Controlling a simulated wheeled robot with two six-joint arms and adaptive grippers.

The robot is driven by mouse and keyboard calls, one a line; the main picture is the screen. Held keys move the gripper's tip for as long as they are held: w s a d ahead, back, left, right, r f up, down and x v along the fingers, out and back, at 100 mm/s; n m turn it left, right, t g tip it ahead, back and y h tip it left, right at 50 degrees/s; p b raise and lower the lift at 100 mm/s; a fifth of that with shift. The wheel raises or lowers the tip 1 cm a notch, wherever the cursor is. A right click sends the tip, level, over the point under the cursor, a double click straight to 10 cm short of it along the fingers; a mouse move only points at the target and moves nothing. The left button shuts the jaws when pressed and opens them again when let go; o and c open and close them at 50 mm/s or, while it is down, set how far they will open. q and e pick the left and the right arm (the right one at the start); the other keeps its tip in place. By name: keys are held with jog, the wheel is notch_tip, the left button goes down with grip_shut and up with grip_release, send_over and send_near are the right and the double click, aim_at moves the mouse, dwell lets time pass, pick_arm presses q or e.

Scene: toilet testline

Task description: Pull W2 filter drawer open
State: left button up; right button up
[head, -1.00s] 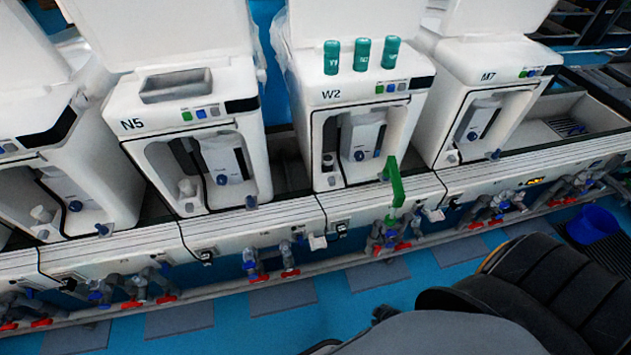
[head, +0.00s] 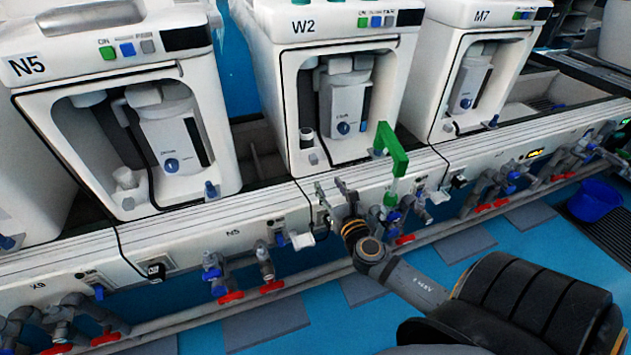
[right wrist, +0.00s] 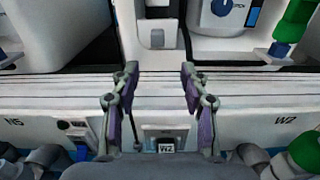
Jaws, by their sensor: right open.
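My right gripper (head: 331,188) is in front of the rail below W2. In the right wrist view my right gripper (right wrist: 159,72) is open, its two fingers apart with nothing between them. My left gripper is not in view.
A green bracket (head: 392,152) rises from the rail just right of my gripper. Pipes with red-handled valves (head: 231,297) run along below the rail. Units N5 (head: 120,110) and M7 (head: 475,80) flank W2. A blue bucket (head: 594,200) stands on the floor at right.

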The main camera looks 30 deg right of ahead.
aim_at(315, 162)
jog(key=x, duration=0.7)
jog(key=r+x, duration=0.1)
jog(key=x, duration=0.2)
jog(key=shift+w+a, duration=0.2)
jog(key=shift+w, duration=0.05)
grip_shut()
